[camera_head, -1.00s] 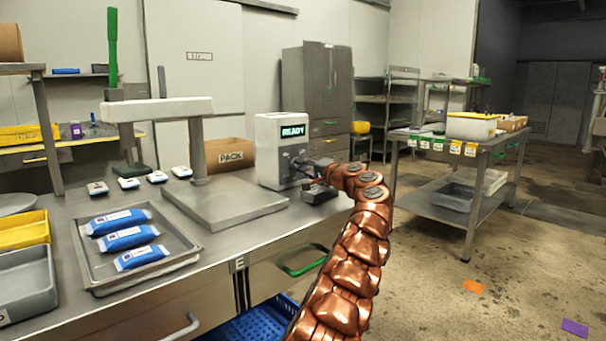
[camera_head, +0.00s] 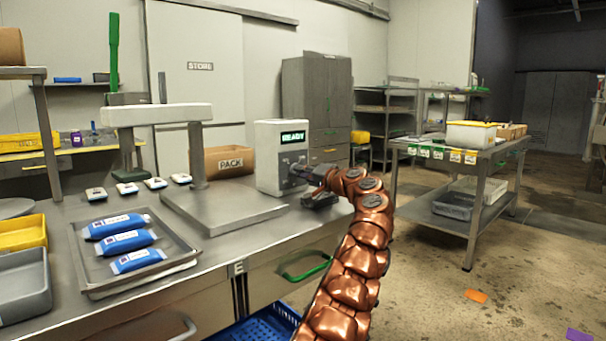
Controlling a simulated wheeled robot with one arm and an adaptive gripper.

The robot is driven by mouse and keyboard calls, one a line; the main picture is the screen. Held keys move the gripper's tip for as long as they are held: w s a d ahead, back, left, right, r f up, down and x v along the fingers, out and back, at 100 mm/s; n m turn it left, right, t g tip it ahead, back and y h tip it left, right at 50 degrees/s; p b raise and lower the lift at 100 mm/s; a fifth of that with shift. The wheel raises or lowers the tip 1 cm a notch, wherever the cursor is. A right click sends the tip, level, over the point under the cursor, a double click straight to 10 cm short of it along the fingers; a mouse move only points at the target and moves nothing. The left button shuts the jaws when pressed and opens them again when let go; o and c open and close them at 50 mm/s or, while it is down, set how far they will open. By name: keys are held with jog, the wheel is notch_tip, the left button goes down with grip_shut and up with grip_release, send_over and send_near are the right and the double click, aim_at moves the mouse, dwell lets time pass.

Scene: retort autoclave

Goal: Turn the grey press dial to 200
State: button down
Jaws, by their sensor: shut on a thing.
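The white press control box (camera_head: 267,160) stands at the back right of the steel bench. Its lit display (camera_head: 293,138) reads READY in green. My gripper (camera_head: 300,174), at the end of my copper-coloured arm, is at the front face of the box, low on its right side. It is shut on the grey press dial, which the gripper mostly hides, so its pointer and setting cannot be read. The press (camera_head: 225,207), with a flat base, a post and a pale top arm, stands left of the box.
A tray (camera_head: 98,292) with blue packs lies at the front left of the bench. A brown PACK box (camera_head: 240,160) stands behind the press post. A dark object (camera_head: 320,200) sits below my gripper. A trolley (camera_head: 478,160) stands to the right, with open floor in front.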

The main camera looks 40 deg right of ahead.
jog(key=c, duration=1.2)
grip_release()
jog(key=shift+a, duration=0.1)
jog(key=shift+o, duration=0.2)
jog(key=shift+s+r, duration=0.15)
jog(key=shift+s, duration=0.4)
jog(key=s, duration=0.8)
jog(key=shift+s, duration=0.15)
jog(key=shift+s+d+f, duration=0.2)
jog(key=shift+d, duration=0.05)
jog(key=shift+s+d, duration=0.1)
jog(key=shift+s, duration=0.5)
jog(key=shift+s+a, duration=0.35)
jog(key=shift+s, duration=0.05)
jog(key=shift+a, duration=0.15)
